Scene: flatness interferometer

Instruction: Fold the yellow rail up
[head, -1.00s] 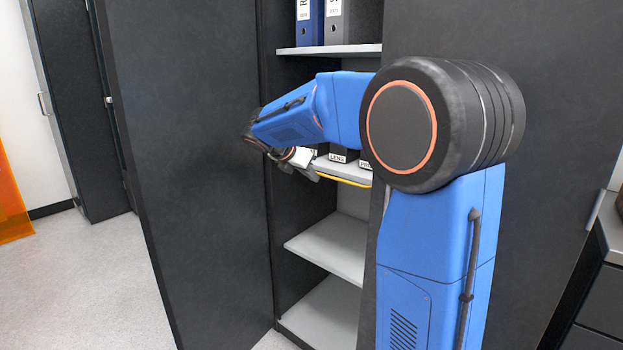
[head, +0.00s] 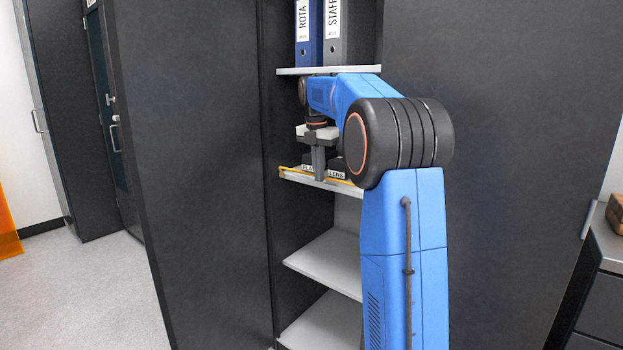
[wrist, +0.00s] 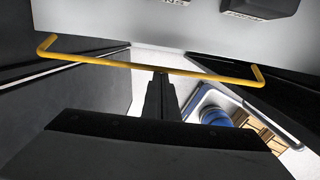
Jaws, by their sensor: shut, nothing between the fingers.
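The yellow rail (head: 345,181) runs along the front edge of the middle cupboard shelf (head: 322,184) in the head view, partly covered by my gripper and arm. In the wrist view the rail (wrist: 190,73) is a long thin bar crossing the picture, with short bent ends toward the shelf. My gripper (head: 319,177) points down at the shelf front, fingers closed and empty. In the wrist view the closed fingertips (wrist: 160,75) reach the middle of the bar; I cannot tell whether they touch it.
Dark labelled boxes (head: 338,165) stand on the shelf behind the rail. Binders (head: 334,35) stand on the shelf above. The lower shelves (head: 325,262) are empty. A large dark door panel (head: 190,170) stands left of the opening, and another dark panel (head: 520,140) right.

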